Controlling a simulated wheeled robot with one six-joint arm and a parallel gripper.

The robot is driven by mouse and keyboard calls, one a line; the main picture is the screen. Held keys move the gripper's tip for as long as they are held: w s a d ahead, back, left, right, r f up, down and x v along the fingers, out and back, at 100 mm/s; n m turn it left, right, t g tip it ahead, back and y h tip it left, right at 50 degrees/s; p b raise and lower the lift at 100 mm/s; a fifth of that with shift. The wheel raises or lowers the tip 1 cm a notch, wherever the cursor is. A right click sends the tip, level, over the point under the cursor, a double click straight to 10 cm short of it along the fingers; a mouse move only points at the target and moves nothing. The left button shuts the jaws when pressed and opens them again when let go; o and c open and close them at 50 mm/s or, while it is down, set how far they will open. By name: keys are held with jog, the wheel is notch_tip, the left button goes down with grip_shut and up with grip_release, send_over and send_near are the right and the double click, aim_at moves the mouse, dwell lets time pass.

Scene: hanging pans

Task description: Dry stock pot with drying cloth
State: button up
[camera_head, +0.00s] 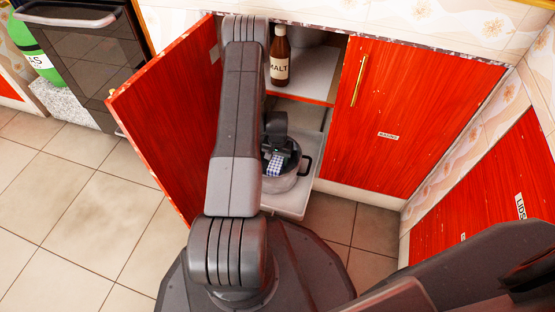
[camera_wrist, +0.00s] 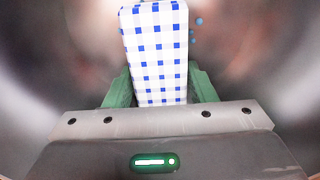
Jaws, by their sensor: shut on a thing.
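The stock pot (camera_head: 284,182) is a grey metal pot with a dark handle, standing on a pulled-out light shelf low in the open cupboard. The drying cloth (camera_head: 275,165) is blue-and-white checked and is inside the pot's opening. In the wrist view the cloth (camera_wrist: 155,50) stands between the green fingers of my gripper (camera_wrist: 158,88), which is shut on it. Blurred shiny grey metal surrounds the cloth there, with a few small blue dots (camera_wrist: 197,30) to its right. My arm hides part of the pot in the head view. I cannot tell whether the cloth touches the metal.
The open red door (camera_head: 170,110) stands close left of my arm. A brown malt bottle (camera_head: 280,56) stands on the upper shelf (camera_head: 312,80) above the pot. A closed red door (camera_head: 415,110) is to the right. Tiled floor at left (camera_head: 75,215) is clear.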

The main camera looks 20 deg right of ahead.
jog(key=shift+r+p, duration=1.45)
jog(key=shift+r, duration=1.45)
jog(key=shift+r+p, duration=0.75)
jog(key=shift+r, duration=0.75)
